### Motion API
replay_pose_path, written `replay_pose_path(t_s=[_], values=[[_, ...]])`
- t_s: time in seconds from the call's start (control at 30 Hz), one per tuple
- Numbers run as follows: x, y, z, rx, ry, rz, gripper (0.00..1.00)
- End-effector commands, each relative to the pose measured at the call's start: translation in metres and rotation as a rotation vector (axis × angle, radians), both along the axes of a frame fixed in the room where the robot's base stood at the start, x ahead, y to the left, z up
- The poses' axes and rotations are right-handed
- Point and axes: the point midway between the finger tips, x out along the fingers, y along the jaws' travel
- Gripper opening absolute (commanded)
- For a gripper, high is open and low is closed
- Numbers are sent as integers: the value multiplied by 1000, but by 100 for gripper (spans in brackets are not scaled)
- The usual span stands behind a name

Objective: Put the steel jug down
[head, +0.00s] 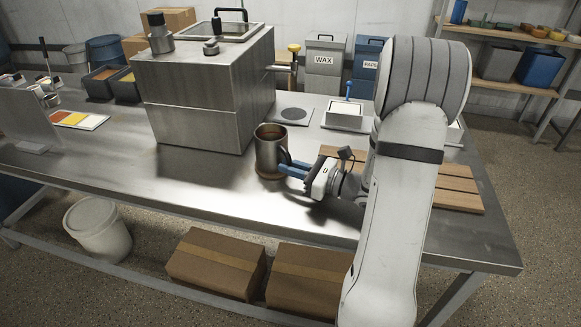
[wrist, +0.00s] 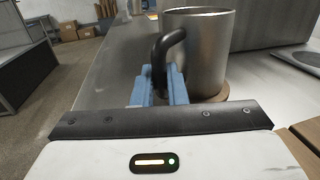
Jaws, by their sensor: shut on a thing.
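Part of the coaster (wrist: 215,94) shows below the jug.
The steel tank (head: 200,95) stands close behind the jug. A round grey plate (head: 293,113) lies behind it to the right. A slatted wooden board (head: 455,185) lies at the right. The table (head: 200,185) is clear left of the jug.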

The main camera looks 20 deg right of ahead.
Motion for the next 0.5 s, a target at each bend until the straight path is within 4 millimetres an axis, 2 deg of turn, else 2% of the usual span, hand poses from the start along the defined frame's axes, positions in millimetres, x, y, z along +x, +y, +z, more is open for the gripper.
replay_pose_path(t_s=[0.03, 0.27, 0.5], values=[[0, 0, -1, 0, 0, 0, 14], [0, 0, -1, 0, 0, 1, 33], [0, 1, 0, 0, 0, 1, 34]])
